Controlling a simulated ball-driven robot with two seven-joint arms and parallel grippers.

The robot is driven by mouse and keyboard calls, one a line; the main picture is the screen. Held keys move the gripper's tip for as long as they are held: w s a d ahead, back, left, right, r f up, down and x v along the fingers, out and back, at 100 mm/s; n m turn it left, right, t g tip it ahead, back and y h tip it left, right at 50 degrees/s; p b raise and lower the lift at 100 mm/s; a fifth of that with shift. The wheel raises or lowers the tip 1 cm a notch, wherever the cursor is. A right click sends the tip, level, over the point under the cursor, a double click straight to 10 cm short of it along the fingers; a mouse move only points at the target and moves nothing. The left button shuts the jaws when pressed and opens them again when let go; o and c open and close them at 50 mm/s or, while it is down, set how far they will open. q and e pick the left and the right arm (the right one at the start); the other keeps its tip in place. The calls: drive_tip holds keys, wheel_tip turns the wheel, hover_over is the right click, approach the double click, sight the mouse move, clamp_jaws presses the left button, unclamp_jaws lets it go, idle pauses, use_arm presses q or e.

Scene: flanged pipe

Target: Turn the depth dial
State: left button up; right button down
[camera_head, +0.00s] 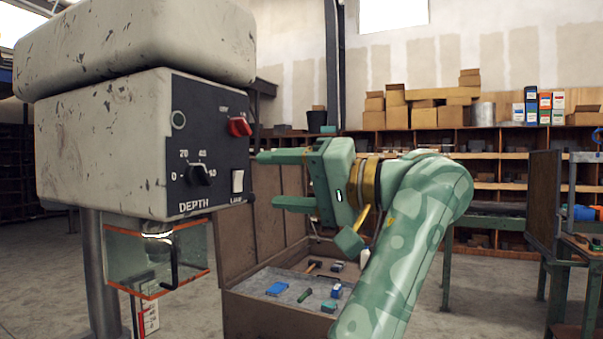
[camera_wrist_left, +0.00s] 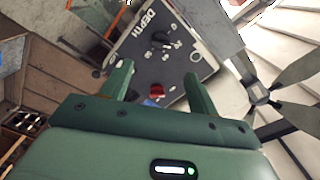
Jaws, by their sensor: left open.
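The depth dial (camera_head: 199,174) is a black knob on the dark front panel of a worn white machine head, with numbers around it and the word DEPTH below. It also shows in the left wrist view (camera_wrist_left: 160,41), beyond the fingertips. My left gripper (camera_head: 267,180) is open and empty, to the right of the panel, with its two green fingers pointing at it. The dial is apart from the fingers. In the left wrist view the fingers (camera_wrist_left: 157,70) frame the lower part of the panel. My right gripper is not in view.
A red switch (camera_head: 239,126) sits above the dial and a white lamp switch (camera_head: 237,182) to its right. A clear guard (camera_head: 130,262) with orange edges hangs below the head. An open wooden chest (camera_head: 262,305) with tools stands below my gripper. Shelves (camera_head: 490,165) line the back.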

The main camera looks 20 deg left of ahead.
use_arm(q)
drive_tip(key=shift+s+d+p, duration=0.1)
drive_tip(key=shift+d+p, duration=0.25)
drive_tip(key=shift+d, duration=1.35)
